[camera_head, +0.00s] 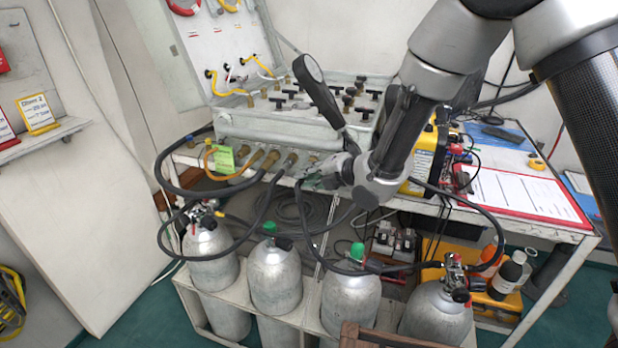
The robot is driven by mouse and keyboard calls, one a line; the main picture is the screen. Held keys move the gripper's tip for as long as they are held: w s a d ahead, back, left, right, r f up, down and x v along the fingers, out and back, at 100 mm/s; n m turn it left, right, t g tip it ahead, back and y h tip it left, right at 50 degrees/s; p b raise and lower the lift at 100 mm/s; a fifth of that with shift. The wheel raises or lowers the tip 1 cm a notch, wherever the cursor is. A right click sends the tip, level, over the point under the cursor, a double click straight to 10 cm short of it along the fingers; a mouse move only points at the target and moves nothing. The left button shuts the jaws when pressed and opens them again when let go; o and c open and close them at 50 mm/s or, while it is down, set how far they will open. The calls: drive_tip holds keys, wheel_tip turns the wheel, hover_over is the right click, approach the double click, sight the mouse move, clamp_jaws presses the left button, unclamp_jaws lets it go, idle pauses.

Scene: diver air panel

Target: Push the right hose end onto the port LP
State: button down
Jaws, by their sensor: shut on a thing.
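The air panel (335,118) is a pale box with black T-handles on top and a row of brass ports (272,159) along its front face. No port label is readable, so I cannot tell which one is LP. My gripper (312,180) is at the right end of that row, just below the front face, closed on a hose end. The hose end is mostly hidden by the fingers. A black hose (304,222) hangs below the gripper and curves toward the cylinders. I cannot tell whether the held end touches a port.
Grey cylinders (275,280) with hoses and valves stand in a rack below. A yellow hose (232,175) with a green tag (224,158) hangs at the panel's left. A yellow unit (428,155) and a clipboard (525,193) are right.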

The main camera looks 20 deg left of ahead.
drive_tip(key=c, duration=1.3)
unclamp_jaws()
drive_tip(key=shift+w, duration=0.2)
drive_tip(key=shift+o, duration=0.2)
